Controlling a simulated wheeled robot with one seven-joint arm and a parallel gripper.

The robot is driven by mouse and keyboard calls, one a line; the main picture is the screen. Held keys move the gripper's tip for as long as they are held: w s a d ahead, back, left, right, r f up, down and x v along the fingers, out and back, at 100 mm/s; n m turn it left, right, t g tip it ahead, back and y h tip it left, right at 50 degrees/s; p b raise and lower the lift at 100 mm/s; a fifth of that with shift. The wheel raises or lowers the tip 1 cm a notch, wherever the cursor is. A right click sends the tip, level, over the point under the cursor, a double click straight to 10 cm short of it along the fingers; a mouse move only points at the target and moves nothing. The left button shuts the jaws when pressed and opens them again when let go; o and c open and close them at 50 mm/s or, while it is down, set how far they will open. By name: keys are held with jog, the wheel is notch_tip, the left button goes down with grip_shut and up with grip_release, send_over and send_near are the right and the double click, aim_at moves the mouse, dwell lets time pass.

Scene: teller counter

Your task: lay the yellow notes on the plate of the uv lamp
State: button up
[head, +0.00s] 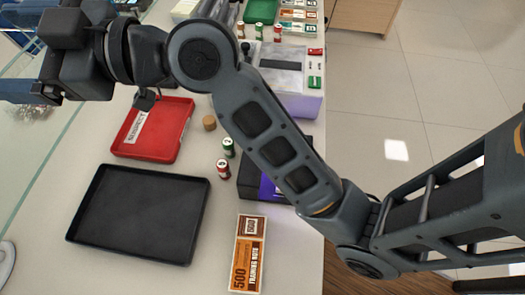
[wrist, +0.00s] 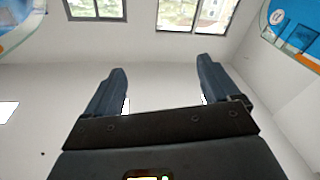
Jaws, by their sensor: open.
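A flat orange and cream note bundle printed 500 (head: 248,255) lies on the counter at the bottom middle of the head view; it is the nearest match to yellow notes. A black device with a purple patch (head: 268,188) stands above it, partly hidden behind my arm; it looks like the uv lamp, but its plate cannot be made out. My gripper (head: 30,88) is at the upper left, raised and well away from both. In the wrist view my gripper (wrist: 160,88) has its fingers spread with nothing between them.
A black tray (head: 137,213) and a red tray (head: 153,130) lie left. Small green (head: 228,147) and red (head: 223,168) cylinders and a wooden one (head: 209,123) stand near the lamp. A pale machine (head: 300,103) and more notes (head: 298,15) are farther back. A glass panel edges the left.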

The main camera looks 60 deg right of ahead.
jog(key=s+d+f+m+h, duration=0.3)
jog(key=s+f+m+h, duration=0.85)
jog(key=s+f, duration=0.65)
jog(key=s+d+n, duration=0.1)
jog(key=s+d, duration=0.3)
jog(key=s, duration=0.5)
jog(key=s+d+g+y, duration=0.1)
jog(key=s+d, duration=0.3)
jog(key=s, duration=0.5)
jog(key=shift+s+f+n, duration=0.35)
